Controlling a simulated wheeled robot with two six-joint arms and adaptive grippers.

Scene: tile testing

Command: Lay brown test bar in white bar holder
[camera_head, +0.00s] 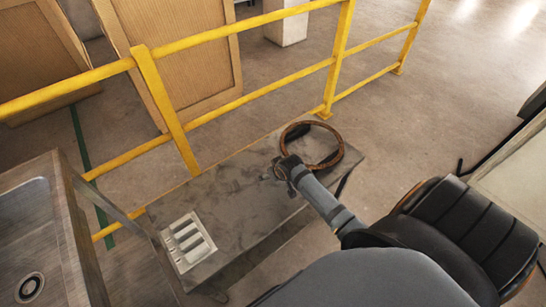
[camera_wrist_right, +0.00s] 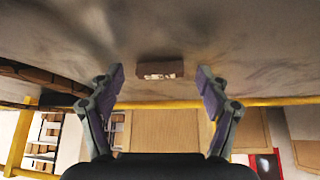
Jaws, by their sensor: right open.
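The brown test bar (camera_wrist_right: 160,68) lies on the grey table top in the right wrist view, between and beyond the fingertips. It is short and dark brown, with whitish marks on the side facing the camera. My right gripper (camera_wrist_right: 160,88) is open and empty, with a finger on either side of the bar's line and not touching it. In the head view my right gripper (camera_head: 279,169) is low over the table, and I cannot make out the bar there. The white bar holder (camera_head: 189,241), with several parallel slots, sits at the table's near left end. My left gripper is not in view.
A brown ring-shaped object (camera_head: 339,159) lies at the table's right end, close beside my right gripper. A yellow railing (camera_head: 245,97) runs behind the table (camera_head: 240,205). A metal sink (camera_head: 25,215) stands at left. The table between gripper and holder is clear.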

